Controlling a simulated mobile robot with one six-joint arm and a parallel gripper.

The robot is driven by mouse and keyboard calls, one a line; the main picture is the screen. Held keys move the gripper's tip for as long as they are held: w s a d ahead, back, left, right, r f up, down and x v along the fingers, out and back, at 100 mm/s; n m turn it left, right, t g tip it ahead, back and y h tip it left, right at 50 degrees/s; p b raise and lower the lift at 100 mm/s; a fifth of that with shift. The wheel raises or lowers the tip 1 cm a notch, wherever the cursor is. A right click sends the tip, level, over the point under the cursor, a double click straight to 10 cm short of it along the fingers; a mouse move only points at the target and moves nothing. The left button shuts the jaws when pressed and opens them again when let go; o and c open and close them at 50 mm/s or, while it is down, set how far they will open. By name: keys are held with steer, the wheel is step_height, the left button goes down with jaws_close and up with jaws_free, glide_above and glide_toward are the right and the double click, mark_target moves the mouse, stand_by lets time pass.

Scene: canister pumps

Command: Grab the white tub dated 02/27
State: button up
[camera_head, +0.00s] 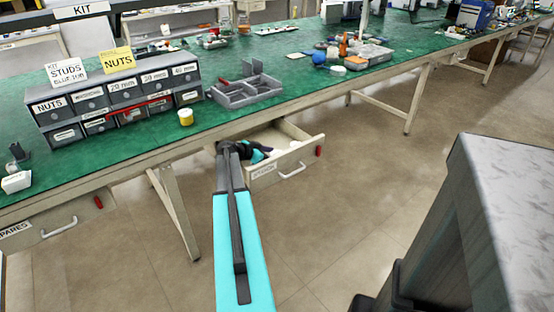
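No date can be read in the head view, so I cannot tell which thing is the white tub dated 02/27. My arm, cyan and black, reaches forward to the open drawer (267,174) under the green-topped bench. My gripper (258,152) is small and dark near the drawer's left part, and its fingers cannot be made out. Pale items (284,148) lie inside the drawer, too small to identify.
A grey cabinet (83,92) of small labelled drawers and a grey divided tray (238,94) stand on the bench (128,142). A white box (16,182) lies at far left. A dark, grey-topped block (498,200) fills the right foreground. The floor (350,195) between is clear.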

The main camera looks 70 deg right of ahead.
steer(key=shift+c, duration=0.2)
steer(key=c, duration=1.2)
steer(key=shift+o, duration=0.2)
steer(key=shift+w+r, duration=0.1)
steer(key=shift+r, duration=0.05)
step_height(320, 180, up, 10)
